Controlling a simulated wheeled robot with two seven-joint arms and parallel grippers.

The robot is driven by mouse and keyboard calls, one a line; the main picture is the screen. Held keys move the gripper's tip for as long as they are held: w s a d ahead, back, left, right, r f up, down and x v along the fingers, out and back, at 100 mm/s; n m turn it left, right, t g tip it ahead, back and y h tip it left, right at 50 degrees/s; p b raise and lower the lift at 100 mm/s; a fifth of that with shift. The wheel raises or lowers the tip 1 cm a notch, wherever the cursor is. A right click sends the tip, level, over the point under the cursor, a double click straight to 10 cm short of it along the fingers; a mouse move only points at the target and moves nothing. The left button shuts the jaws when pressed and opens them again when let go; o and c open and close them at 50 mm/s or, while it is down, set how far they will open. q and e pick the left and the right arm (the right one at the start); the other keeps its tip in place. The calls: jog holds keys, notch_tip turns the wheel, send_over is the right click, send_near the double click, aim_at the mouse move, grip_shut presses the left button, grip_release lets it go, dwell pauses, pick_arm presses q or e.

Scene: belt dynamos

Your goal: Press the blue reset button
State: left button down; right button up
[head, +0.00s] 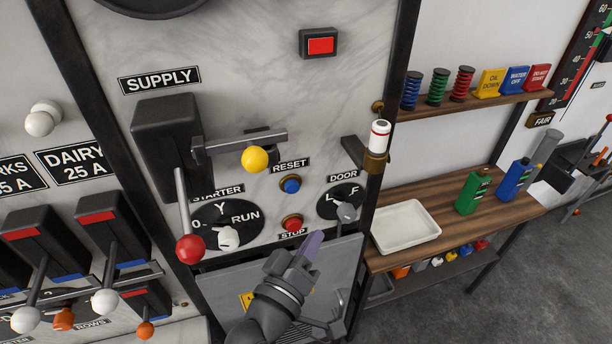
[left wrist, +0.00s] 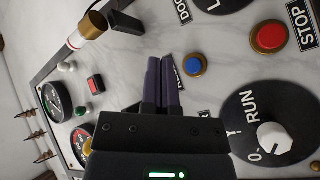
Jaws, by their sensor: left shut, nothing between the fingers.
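The blue reset button (head: 290,184) sits on the marble panel under the RESET label, above the red stop button (head: 292,223). My left gripper (head: 314,238) is shut and empty, in front of the panel, below and right of the stop button in the head view. In the left wrist view the blue button (left wrist: 194,65) is just right of the shut fingertips (left wrist: 160,62), apart from them as far as I can tell. The fingers partly hide the RESET label there. The right gripper is not in view.
The STARTER knob (head: 228,237) and DOOR knob (head: 346,211) flank the buttons. A red-balled supply lever (head: 190,248) and a yellow-balled lever (head: 255,159) stick out nearby. A bench with a white tray (head: 405,227) stands at right.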

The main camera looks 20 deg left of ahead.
aim_at(292, 187)
pick_arm(q)
jog(key=w+a+b, duration=0.2)
jog(key=w+a, duration=0.3)
jog(key=w, duration=0.2)
dwell(0.5)
dwell(1.3)
jog(key=shift+w+a, duration=0.1)
jog(key=shift+w, duration=0.05)
dwell(0.4)
jog(key=shift+w+a, duration=0.2)
jog(key=shift+w, duration=0.05)
